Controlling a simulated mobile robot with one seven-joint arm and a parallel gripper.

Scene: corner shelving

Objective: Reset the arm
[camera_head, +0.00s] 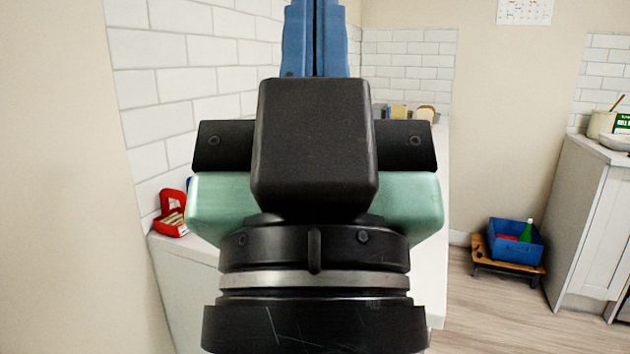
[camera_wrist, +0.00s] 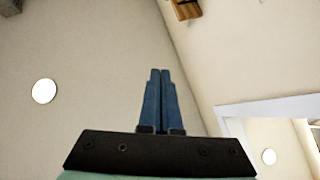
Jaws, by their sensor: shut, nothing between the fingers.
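My gripper (camera_head: 315,35) stands large in the middle of the head view, pointing up, with its blue fingers at the top edge of the picture. In the wrist view the two blue fingers (camera_wrist: 160,98) lie side by side, shut, with nothing between them. The wrist view looks up at a plain ceiling and wall, and no object is near the fingertips. My black wrist and its pale green part hide much of the counter behind.
A white counter (camera_head: 190,268) runs behind my arm along a tiled wall. A red container (camera_head: 172,217) stands on its left end. A blue crate (camera_head: 515,240) with a green bottle (camera_head: 526,230) sits on a low wooden stand (camera_head: 490,263) at right.

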